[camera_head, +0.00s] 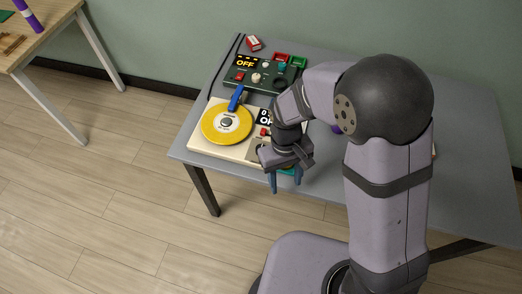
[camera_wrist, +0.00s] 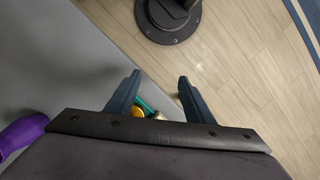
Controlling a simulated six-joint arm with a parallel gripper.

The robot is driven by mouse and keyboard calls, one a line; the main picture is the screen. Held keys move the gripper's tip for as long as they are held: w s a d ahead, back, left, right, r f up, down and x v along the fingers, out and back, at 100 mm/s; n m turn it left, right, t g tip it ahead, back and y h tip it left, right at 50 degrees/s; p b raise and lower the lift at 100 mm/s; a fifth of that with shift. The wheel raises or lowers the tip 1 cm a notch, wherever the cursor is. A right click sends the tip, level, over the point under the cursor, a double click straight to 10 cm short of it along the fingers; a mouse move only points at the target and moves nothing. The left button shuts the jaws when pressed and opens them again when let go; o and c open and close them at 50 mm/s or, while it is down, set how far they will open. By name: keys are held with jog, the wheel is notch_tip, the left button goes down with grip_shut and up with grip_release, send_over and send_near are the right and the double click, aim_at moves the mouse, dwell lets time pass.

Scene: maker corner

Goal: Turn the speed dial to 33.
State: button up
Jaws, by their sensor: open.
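A cream record player (camera_head: 206,146) with a yellow disc (camera_head: 211,133) stands near the front left of the grey table. A blue tonearm (camera_head: 236,98) lies at the back edge of the disc. My gripper (camera_head: 286,184) points down, open, at the player's front right corner. Its two blue fingers also show in the wrist view (camera_wrist: 159,77), apart.
A dark green box (camera_head: 246,86) with an OFF display, knobs and coloured trays stands behind the player. A red and white block (camera_head: 254,43) is at the back. A purple thing (camera_wrist: 20,134), and yellow and green things (camera_wrist: 143,106), show in the wrist view. The table's right is mostly clear.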

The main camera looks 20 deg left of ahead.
jog(key=shift+n+t+y, duration=0.3)
jog(key=shift+n+t, duration=0.1)
jog(key=w+a, duration=0.2)
jog(key=a, duration=0.1)
jog(key=w+a, duration=0.3)
jog(key=shift+w+a+f, duration=0.2)
jog(key=shift+w, duration=0.1)
jog(key=shift+t+y, duration=0.5)
jog(key=shift+t, duration=0.1)
jog(key=w+a+r, duration=0.1)
jog(key=w, duration=0.1)
jog(key=w+a+r, duration=0.1)
jog(key=a+r, duration=0.1)
jog(key=w+a+r, duration=0.1)
jog(key=w, duration=0.1)
jog(key=shift+w+a+r, duration=0.15)
jog(key=shift+w+r, duration=0.05)
jog(key=shift+w, duration=0.1)
jog(key=shift+r+n, duration=0.2)
jog(key=shift+n, duration=0.1)
jog(key=shift+s, duration=0.2)
jog(key=shift+d+f, duration=0.15)
jog(key=shift+d, duration=0.05)
jog(key=shift+f+p, duration=0.95)
jog(key=shift+f, duration=2.6)
